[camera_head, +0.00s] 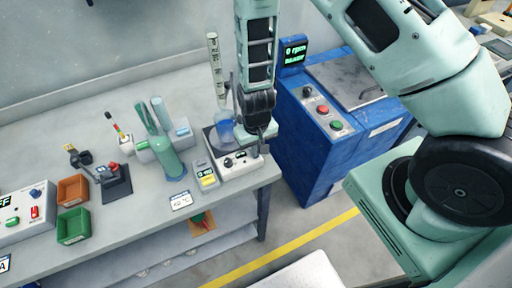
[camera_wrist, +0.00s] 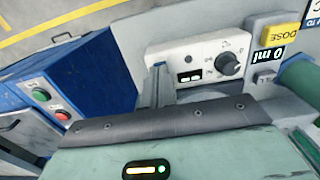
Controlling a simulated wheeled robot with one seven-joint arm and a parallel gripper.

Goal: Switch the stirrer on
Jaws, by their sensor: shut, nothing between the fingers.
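The stirrer (camera_head: 240,172) is a white box at the right front corner of the grey bench, with a dark top plate and dark controls on its front. A flask with blue liquid (camera_head: 225,128) stands on it. In the wrist view the stirrer's front panel (camera_wrist: 205,50) shows a round dark knob (camera_wrist: 228,63) and a small pair of dark switches (camera_wrist: 190,77). My gripper (camera_head: 264,138) is shut and empty, close over the stirrer's right side. Its fingertip (camera_wrist: 160,70) shows left of the switches; I cannot tell whether it touches the panel. My gripper partly hides the stirrer.
A blue cabinet (camera_head: 310,150) with green and red buttons and a display reading 0 rpm READY (camera_head: 293,53) stands to the right.

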